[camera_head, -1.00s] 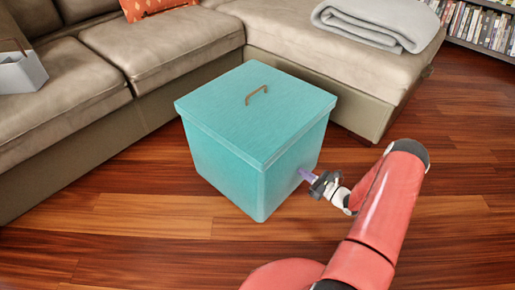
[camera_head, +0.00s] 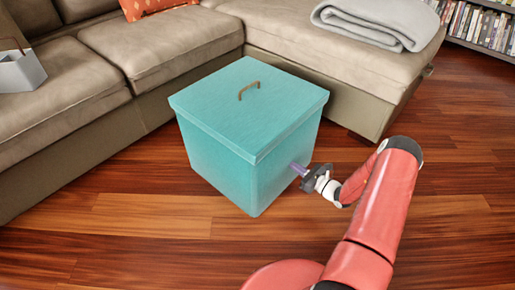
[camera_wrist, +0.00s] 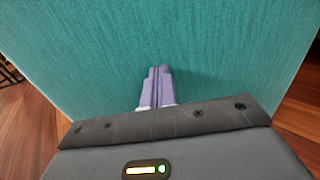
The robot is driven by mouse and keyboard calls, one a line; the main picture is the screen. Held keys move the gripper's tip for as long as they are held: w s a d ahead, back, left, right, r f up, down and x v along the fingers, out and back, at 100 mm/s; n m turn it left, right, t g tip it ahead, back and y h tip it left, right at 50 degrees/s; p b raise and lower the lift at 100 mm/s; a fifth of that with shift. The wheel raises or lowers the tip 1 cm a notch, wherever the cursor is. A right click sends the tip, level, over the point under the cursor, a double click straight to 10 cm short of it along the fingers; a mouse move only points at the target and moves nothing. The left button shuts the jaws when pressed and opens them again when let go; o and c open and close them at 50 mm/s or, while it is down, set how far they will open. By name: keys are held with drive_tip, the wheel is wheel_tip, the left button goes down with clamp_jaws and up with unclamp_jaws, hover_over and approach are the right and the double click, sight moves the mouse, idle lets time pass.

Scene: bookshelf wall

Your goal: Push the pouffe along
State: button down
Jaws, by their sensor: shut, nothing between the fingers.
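The pouffe (camera_head: 249,110) is a teal cube with a lid and a small brown handle on top. It stands upright on the wooden floor in the corner of the sofa. My gripper (camera_head: 294,167) is at the pouffe's right-hand side face, with its purple fingers pointing at it. In the wrist view the teal face (camera_wrist: 230,50) fills most of the picture. There the shut fingers of my gripper (camera_wrist: 158,72) reach up against that face, with nothing between them. Whether the tips press on it or stop just short is hard to tell.
A beige sofa (camera_head: 70,110) runs along the left, and its chaise part (camera_head: 290,48) stands behind the pouffe, with a folded grey blanket (camera_head: 375,22). A bookshelf (camera_head: 485,25) is at the far right. Wooden floor is clear in front and at right.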

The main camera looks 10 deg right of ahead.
drive_tip(key=shift+a+b+x, duration=0.25)
drive_tip(key=shift+b+x, duration=0.7)
drive_tip(key=shift+x, duration=9.45)
drive_tip(key=s+d+r+p, duration=0.2)
drive_tip(key=s+d+p, duration=0.1)
drive_tip(key=s+d, duration=0.1)
drive_tip(key=shift+s+p, duration=0.35)
drive_tip(key=shift+s, duration=0.25)
drive_tip(key=shift+d, duration=0.1)
